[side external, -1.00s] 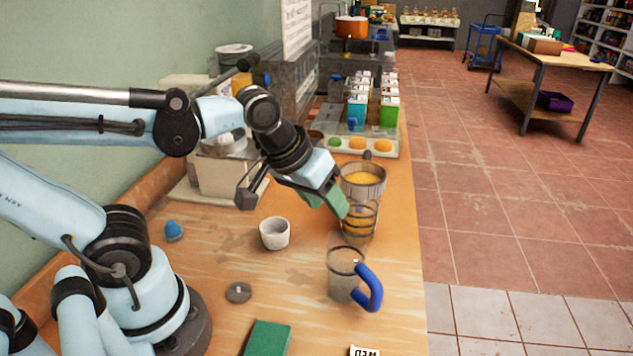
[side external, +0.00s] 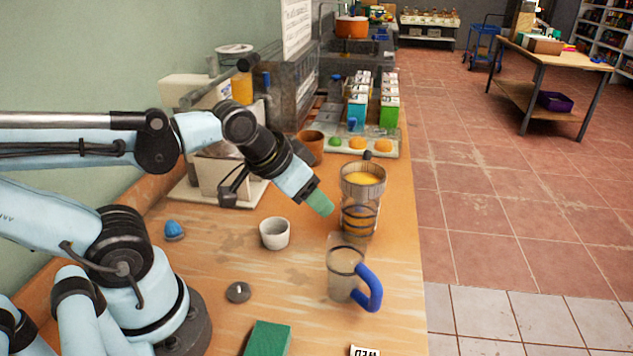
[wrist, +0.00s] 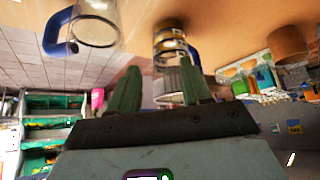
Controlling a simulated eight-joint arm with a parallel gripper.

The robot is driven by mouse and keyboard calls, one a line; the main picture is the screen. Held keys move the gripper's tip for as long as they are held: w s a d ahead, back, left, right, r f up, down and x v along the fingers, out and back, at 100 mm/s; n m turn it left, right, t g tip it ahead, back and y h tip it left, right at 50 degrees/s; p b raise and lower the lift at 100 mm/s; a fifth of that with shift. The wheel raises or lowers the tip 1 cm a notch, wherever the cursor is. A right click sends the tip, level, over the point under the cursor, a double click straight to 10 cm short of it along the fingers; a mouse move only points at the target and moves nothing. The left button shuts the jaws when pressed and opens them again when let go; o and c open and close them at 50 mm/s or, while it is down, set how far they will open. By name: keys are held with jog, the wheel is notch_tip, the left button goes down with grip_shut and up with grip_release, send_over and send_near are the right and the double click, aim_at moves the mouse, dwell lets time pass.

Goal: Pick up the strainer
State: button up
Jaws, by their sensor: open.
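The strainer (side external: 363,183) is a grey mesh basket with yellow-orange showing in its top and a dark handle end at the back. It sits upright on a clear banded vessel (side external: 359,217) near the table's right edge. In the wrist view the strainer (wrist: 172,84) appears upside down beyond my fingers, partly hidden by the right one, with the banded vessel (wrist: 170,45) above it. My gripper (side external: 320,203) has green fingertips and is just left of the strainer, tilted down toward it. In the wrist view my gripper (wrist: 160,80) has its fingers apart with nothing held between them.
A clear mug with a blue handle (side external: 345,278) stands in front. A white cup (side external: 274,233) is to the left. A brown cup (side external: 310,147), a produce tray (side external: 376,148) and cartons stand behind. A green block (side external: 267,338) lies at the front.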

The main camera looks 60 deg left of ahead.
aim_at(366, 154)
jog(key=shift+c, duration=0.2)
jog(key=w+a+r+n+g, duration=0.1)
jog(key=w+r, duration=0.1)
jog(key=w, duration=0.1)
jog(key=w+a+r+n+g, duration=0.1)
jog(key=w+r+n, duration=0.1)
jog(key=w+r, duration=0.1)
jog(key=w+a+r+n+g, duration=0.1)
jog(key=w+r, duration=0.2)
jog(key=shift+a+r+n, duration=0.1)
jog(key=shift+n, duration=0.2)
jog(key=w+a+r+n+g+h, duration=0.25)
jog(key=w+a+n, duration=0.2)
jog(key=w, duration=0.25)
jog(key=shift+m+y, duration=0.35)
jog(key=shift+y, duration=0.1)
jog(key=x, duration=0.7)
jog(key=shift+w, duration=0.1)
jog(key=shift+a+x, duration=0.2)
jog(key=shift+x, duration=2.55)
grip_shut()
